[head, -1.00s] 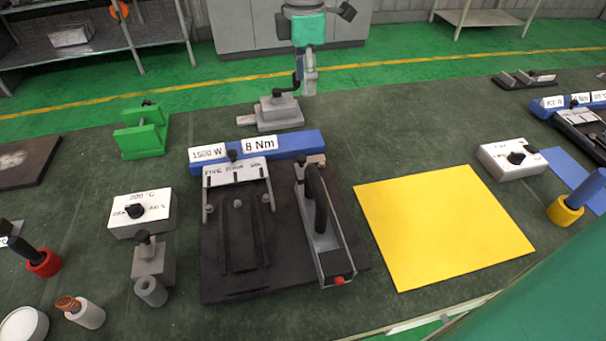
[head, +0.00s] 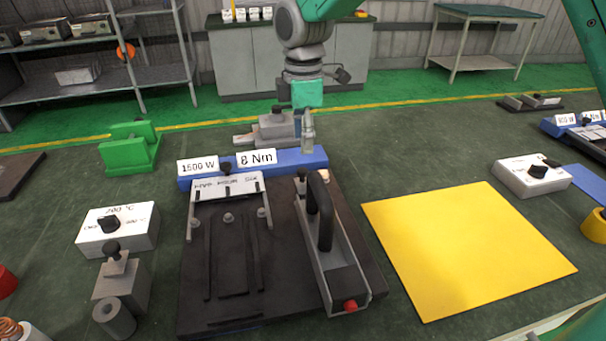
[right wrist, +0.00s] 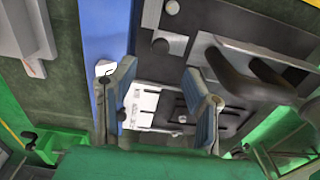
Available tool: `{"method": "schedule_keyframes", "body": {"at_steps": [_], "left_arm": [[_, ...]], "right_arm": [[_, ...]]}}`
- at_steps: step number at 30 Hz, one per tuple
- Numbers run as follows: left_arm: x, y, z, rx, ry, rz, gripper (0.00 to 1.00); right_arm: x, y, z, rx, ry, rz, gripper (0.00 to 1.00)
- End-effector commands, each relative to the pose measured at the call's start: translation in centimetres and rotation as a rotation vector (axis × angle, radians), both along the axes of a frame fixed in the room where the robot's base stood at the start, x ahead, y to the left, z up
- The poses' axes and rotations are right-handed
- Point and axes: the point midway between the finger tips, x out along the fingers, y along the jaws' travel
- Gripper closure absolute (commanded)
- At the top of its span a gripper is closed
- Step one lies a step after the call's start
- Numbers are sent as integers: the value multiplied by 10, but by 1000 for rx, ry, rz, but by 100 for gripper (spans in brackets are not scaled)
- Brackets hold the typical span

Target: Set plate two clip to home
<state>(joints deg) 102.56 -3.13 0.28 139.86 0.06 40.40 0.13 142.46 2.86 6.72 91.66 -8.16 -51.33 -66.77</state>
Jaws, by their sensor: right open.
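A dark plate (head: 290,213) lies in front of me with a blue bar (head: 305,158) along its back, labelled 1500 W and 8 Nm. A metal clip bracket with a white lettered label (head: 230,185) and dark knob sits at the plate's back left; the label also shows in the right wrist view (right wrist: 143,104). A long clamp with a black handle (head: 322,212) and red tip lies along the plate's right side. No marking shows which plate is two. My right gripper (head: 306,132) is open, near the bar's right end; its spread fingers show in the right wrist view (right wrist: 162,100). My left gripper is out of view.
A white dial box (head: 130,240) and a grey block (head: 122,280) stand left of the plate. A green block (head: 130,150) and a grey vise-like device (head: 275,130) stand behind. A yellow sheet (head: 465,245) lies flat at right, beside another dial box (head: 515,180).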

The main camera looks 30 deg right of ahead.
Motion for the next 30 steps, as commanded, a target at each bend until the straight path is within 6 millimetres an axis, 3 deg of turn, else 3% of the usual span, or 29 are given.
{"method": "schedule_keyframes", "body": {"at_steps": [6,12,25,26,29,30], "left_arm": [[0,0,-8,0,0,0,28],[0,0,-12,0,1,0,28],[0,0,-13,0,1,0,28],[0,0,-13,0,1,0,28],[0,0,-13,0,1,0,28],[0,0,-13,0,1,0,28]], "right_arm": [[-1,-1,-49,-1,3,0,59],[-1,-1,-77,-1,1,-1,59],[-1,-1,-87,0,-1,0,59],[-1,-1,-87,0,-1,0,62],[-1,-1,-87,0,-1,0,98],[-1,-1,-87,0,-1,0,100]]}}
